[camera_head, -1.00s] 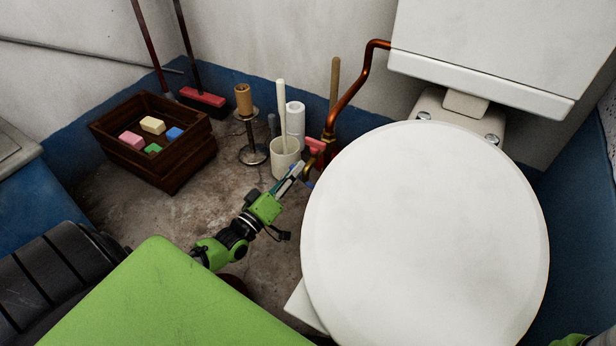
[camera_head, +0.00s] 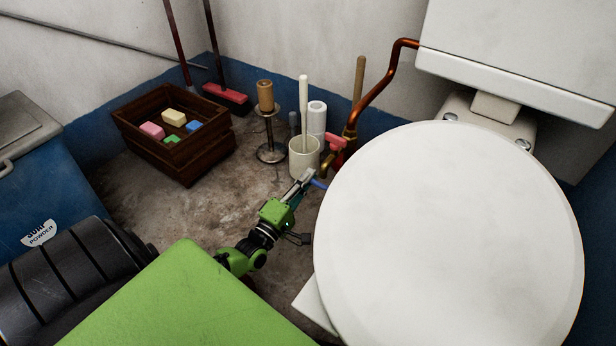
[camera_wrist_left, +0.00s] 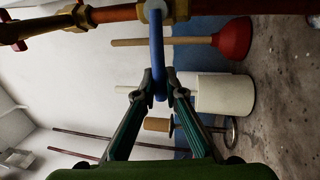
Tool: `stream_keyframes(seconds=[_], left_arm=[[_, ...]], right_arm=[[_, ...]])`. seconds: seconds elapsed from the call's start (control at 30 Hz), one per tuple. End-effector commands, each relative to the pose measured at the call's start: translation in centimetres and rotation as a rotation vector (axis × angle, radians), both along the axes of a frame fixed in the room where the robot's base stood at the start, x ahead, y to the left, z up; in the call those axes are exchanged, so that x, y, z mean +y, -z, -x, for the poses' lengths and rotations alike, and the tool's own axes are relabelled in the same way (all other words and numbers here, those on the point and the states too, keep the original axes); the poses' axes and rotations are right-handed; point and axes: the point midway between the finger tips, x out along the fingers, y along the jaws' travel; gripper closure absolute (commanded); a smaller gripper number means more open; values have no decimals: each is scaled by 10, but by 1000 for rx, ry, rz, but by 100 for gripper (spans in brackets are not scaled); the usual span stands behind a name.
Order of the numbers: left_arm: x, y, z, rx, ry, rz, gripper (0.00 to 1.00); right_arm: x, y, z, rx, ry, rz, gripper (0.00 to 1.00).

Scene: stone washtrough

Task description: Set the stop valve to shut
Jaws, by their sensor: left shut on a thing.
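The stop valve's blue lever (camera_wrist_left: 157,55) joins the copper and brass pipe at its upper end in the left wrist view and stands across the pipe (camera_wrist_left: 115,14). In the head view a small part of the lever (camera_head: 319,183) shows beside the toilet bowl, below the brass fitting (camera_head: 327,167). My left gripper (camera_head: 310,177) is shut on the lever. In the left wrist view its two fingertips (camera_wrist_left: 160,88) close on the lever's free end. The toilet lid hides part of the valve in the head view. My right gripper is not in view.
A red tap handle (camera_head: 333,143) sits on the pipe above. The toilet lid (camera_head: 450,240) fills the right.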

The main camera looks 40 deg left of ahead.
Motion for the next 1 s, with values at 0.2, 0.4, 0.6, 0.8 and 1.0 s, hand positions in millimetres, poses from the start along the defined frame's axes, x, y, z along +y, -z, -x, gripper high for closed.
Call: stream_keyframes(seconds=[0.2,0.4,0.6,0.8,1.0], left_arm=[[-2,4,1,3,3,23,100],[-2,4,1,3,3,25,100],[-2,4,1,4,3,25,72],[-1,3,0,2,2,23,72],[-1,4,4,1,1,21,72]], right_arm=[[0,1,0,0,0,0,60],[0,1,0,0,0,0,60],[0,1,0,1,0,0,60],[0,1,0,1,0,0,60],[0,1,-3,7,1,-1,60]])
